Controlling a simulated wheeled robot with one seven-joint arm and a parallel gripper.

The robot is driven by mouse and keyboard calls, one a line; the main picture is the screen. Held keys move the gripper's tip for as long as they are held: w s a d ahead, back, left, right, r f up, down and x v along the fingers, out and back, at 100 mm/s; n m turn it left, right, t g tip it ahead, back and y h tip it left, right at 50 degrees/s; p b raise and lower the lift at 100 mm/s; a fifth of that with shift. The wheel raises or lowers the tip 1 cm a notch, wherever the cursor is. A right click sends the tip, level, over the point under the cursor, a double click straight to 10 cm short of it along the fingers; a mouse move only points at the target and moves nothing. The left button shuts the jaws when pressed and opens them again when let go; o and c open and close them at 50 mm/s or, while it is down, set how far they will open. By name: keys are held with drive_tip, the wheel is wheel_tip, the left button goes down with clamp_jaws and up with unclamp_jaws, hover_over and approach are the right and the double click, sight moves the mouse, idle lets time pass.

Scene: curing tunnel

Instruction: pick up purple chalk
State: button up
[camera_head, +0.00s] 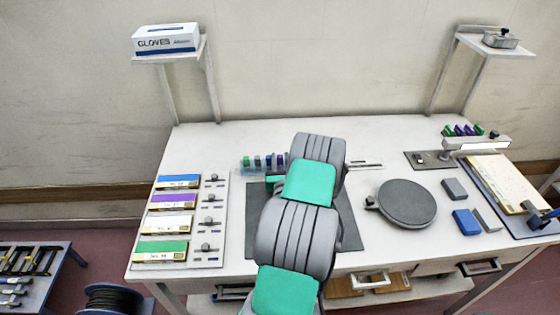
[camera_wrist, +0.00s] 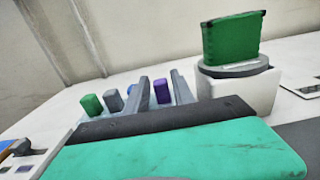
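The purple chalk (camera_wrist: 162,92) stands upright among other coloured sticks in the wrist view. It shows between the two grey fingers of my gripper (camera_wrist: 164,86), which are apart. I cannot tell whether the chalk is within their reach or just beyond them. Its lower part is hidden behind the dark edge of my gripper's body. In the head view, a row of coloured sticks (camera_head: 262,161) stands at the back of the table, left of my arm.
Green (camera_wrist: 90,103) and grey (camera_wrist: 114,100) sticks stand left of the fingers. A green block (camera_wrist: 232,38) on a white stand (camera_wrist: 248,92) rises close on the right. A round grey disc (camera_head: 407,203) lies right of my arm; coloured boxes (camera_head: 170,202) lie left.

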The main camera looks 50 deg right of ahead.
clamp_jaws()
drive_tip(key=shift+r, duration=0.1)
idle(0.4)
